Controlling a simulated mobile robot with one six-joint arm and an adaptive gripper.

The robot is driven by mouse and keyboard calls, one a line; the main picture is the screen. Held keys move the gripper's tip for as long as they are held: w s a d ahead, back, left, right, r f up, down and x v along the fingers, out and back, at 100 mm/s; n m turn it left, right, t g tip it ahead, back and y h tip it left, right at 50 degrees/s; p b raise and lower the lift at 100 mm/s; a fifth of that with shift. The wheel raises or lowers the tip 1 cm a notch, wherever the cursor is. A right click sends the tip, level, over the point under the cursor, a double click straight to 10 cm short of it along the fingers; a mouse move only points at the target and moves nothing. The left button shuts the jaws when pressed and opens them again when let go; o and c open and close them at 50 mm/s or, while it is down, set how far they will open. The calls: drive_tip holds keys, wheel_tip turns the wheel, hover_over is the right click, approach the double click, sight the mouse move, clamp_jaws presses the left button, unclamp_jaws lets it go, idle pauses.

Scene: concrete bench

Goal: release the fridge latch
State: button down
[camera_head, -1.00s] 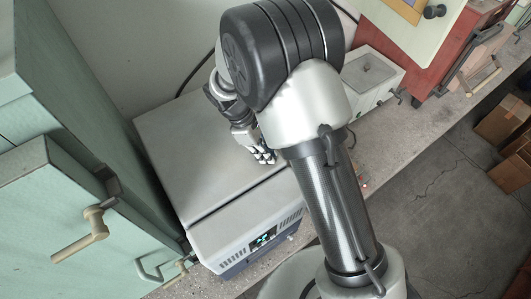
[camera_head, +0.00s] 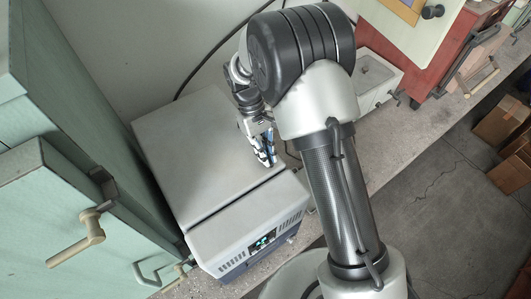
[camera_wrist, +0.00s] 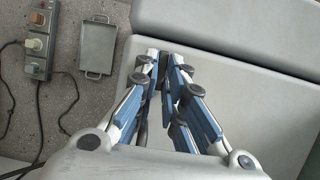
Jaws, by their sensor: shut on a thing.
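A pale grey box with a lit display, likely the fridge (camera_head: 185,150), stands on the bench in the middle of the head view. A dark seam separates its broad top from its front section. Its top also fills the right of the wrist view (camera_wrist: 235,110). My gripper (camera_head: 268,160) is over the right part of this top, close to the seam. In the wrist view my gripper (camera_wrist: 164,62) has its blue-sided fingers drawn together near the box's left edge. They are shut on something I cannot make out. I cannot pick out the latch clearly; the fingers may hide it.
Green cabinets with a beige lever handle (camera_head: 92,232) stand close on the left. A power strip (camera_wrist: 38,45) with cables and a small grey tray (camera_wrist: 99,47) lie on the bench beside the box. A red cabinet (camera_head: 425,70) stands at the upper right.

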idle(0.5)
drive_tip(key=c, duration=1.7)
unclamp_jaws()
drive_tip(key=v, duration=1.2)
drive_tip(key=shift+d, duration=0.1)
